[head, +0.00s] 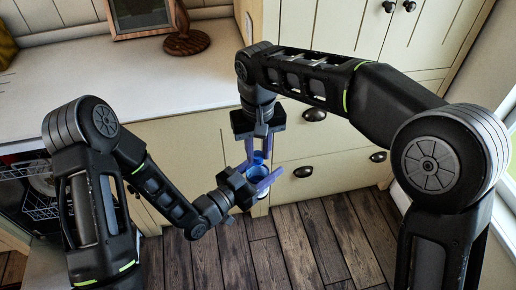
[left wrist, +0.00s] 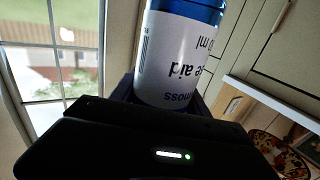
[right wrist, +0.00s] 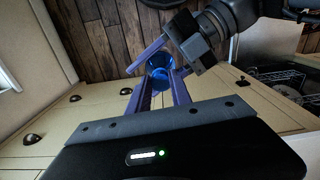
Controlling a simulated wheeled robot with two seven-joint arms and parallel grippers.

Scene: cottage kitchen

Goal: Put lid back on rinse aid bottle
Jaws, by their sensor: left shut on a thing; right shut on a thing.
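The rinse aid bottle (head: 257,188) is blue with a white label. My left gripper (head: 256,176) is shut on it and holds it in the air in front of the drawers. Its label fills the middle of the left wrist view (left wrist: 178,60). My right gripper (head: 259,148) comes down from above and is shut on the small blue lid (head: 258,157), just over the bottle top. In the right wrist view the lid (right wrist: 160,82) lies between my fingers, in line with the bottle. I cannot tell whether lid and bottle touch; the fingers partly hide both.
Cream drawers (head: 325,150) stand close behind the grippers. An open dishwasher rack (head: 40,203) is at the left. The wooden floor below is clear.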

